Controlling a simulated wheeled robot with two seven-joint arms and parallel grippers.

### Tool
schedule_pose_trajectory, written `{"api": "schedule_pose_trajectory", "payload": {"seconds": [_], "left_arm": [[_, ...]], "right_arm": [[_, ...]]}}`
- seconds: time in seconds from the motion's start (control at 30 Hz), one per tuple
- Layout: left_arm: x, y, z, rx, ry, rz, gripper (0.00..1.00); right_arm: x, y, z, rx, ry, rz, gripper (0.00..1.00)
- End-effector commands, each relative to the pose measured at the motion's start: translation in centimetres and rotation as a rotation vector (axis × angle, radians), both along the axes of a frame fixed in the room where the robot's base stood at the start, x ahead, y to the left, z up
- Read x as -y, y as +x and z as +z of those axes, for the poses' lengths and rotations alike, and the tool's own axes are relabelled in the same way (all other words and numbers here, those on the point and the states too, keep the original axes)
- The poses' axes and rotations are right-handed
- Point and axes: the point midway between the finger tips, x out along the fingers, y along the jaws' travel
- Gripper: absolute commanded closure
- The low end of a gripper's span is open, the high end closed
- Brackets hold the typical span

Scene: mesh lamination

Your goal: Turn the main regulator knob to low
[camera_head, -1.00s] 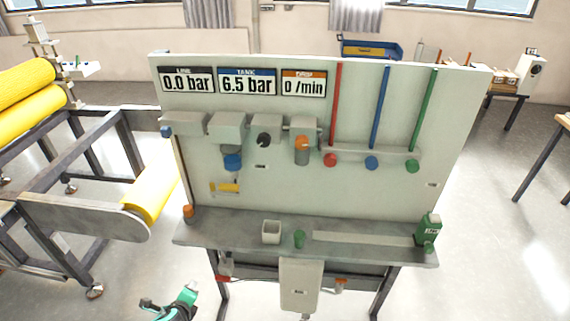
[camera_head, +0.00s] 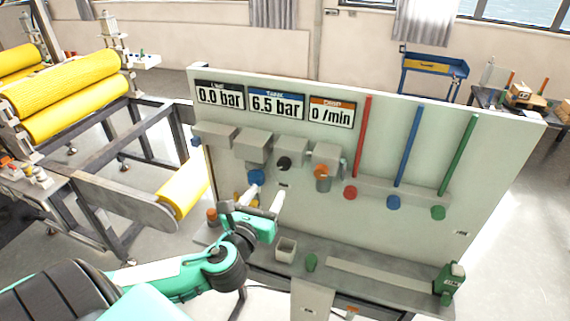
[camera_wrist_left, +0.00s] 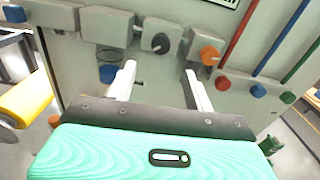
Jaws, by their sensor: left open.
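A black round knob with a light mark (camera_head: 284,163) sits on a grey box on the upright panel. A blue knob (camera_head: 256,177) is to its left and lower, and an orange knob (camera_head: 321,171) is to its right. None has a readable label, so I cannot tell which is the main regulator. My left gripper (camera_head: 266,194) is open and empty in front of the panel, below the black knob. In the left wrist view the black knob (camera_wrist_left: 160,42) shows just beyond and between the fingertips (camera_wrist_left: 160,70), apart from them.
Displays on the panel read 0.0 bar (camera_head: 220,95), 6.5 bar (camera_head: 276,103) and 0 /min (camera_head: 332,112). Red, blue and green tubes (camera_head: 409,145) stand at the right. Yellow rollers (camera_head: 70,92) stand at left.

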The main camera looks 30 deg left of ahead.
Motion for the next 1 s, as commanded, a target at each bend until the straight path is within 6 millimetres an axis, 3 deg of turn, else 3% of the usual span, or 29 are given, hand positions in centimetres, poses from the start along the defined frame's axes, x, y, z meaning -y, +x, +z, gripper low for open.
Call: {"api": "schedule_pose_trajectory", "payload": {"seconds": [0.3,0.5,0.7,1.0], "left_arm": [[-1.6,6.4,0.6,0.002,-0.001,0.002,0.47],[-2.3,9.3,0.4,0.001,-0.002,0.002,0.47],[-2.6,10.6,0.1,0.0,-0.002,0.001,0.47],[-2.6,10.8,0.0,0.0,-0.002,0.0,0.47]], "right_arm": [[-0.7,-0.1,3.3,-0.002,0.007,-0.002,0.64],[-0.7,-0.1,4.4,-0.002,0.007,-0.001,0.64],[-0.6,-0.1,4.9,-0.001,0.006,-0.001,0.64],[-0.1,0.0,4.9,0.0,0.001,-0.001,0.64]]}}
